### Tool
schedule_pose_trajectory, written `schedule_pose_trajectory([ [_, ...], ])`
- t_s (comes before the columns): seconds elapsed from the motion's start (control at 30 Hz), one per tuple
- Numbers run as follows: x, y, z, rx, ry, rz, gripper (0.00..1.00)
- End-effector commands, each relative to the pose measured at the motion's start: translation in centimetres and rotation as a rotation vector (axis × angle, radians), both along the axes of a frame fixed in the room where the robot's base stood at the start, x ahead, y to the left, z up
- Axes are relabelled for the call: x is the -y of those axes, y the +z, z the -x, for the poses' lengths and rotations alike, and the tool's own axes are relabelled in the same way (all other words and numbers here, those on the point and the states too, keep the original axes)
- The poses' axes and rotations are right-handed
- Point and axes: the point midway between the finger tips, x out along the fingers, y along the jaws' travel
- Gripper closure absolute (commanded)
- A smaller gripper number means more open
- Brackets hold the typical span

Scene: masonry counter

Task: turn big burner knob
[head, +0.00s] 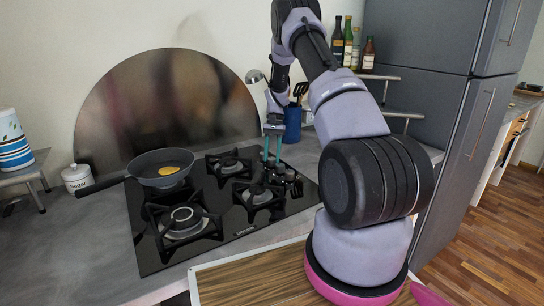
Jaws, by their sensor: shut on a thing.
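The black glass cooktop (222,244) sits in the grey counter. A cluster of small dark burner knobs (291,179) is at its right end. My gripper (271,160) reaches down from above with two teal fingers, its tips at the back of the knob cluster. It is shut on a knob there; the fingers hide most of that knob, and its angle cannot be told. The big burner (182,218) is at the front left of the cooktop. Smaller burners (229,164) stand at the back and the front right (256,197).
A pan (150,165) with a fried egg sits on the back left burner, its handle pointing left. A blue utensil holder (292,125) stands behind my gripper. Bottles (348,45) stand on a shelf beside the grey fridge (420,38). A sugar jar (76,178) is at left.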

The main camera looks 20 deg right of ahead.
Motion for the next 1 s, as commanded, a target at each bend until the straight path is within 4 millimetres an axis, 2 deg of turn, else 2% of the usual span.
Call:
schedule_pose_trajectory([
  [0.33, 0.0, 0.0, 0.0, -0.001, 0.0, -0.001, 0.44],
  [0.47, 0.1, 0.7, -0.3, 0.001, 0.0, -0.001, 0.44],
  [0.57, 0.5, 2.0, -0.8, 0.002, 0.001, 0.0, 0.44],
  [0.8, 1.6, 6.6, -2.3, 0.003, 0.0, 0.001, 0.44],
  [1.0, 2.2, 9.2, -3.2, 0.001, 0.0, 0.0, 0.44],
])
